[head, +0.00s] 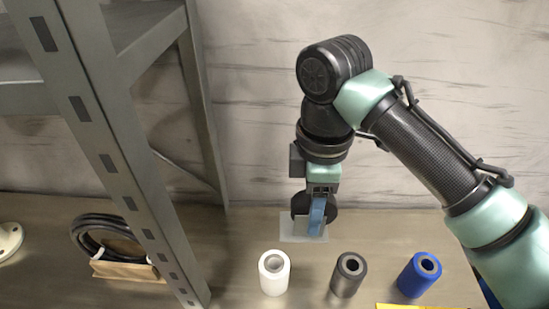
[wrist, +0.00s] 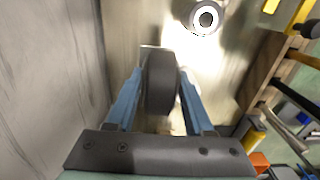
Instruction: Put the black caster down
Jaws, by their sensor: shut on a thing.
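The black caster (head: 299,205) is in my gripper (head: 317,228), in front of the back wall in the head view. In the wrist view, the dark wheel of the caster (wrist: 159,82) stands between the two blue fingers of my gripper (wrist: 160,76), which are shut on it. A pale flat square (head: 291,228) shows at the caster and fingertips in the head view. I cannot tell whether it is part of the caster or lies on the table. The gap between caster and table is not clear.
A white roller (head: 274,276), a dark grey roller (head: 346,281) and a blue roller (head: 417,281) stand on the table in front of my gripper. A grey metal rack (head: 120,165) rises on the left, with a coiled black cable (head: 82,235) behind its post. A yellow thing (head: 415,306) shows at the front edge.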

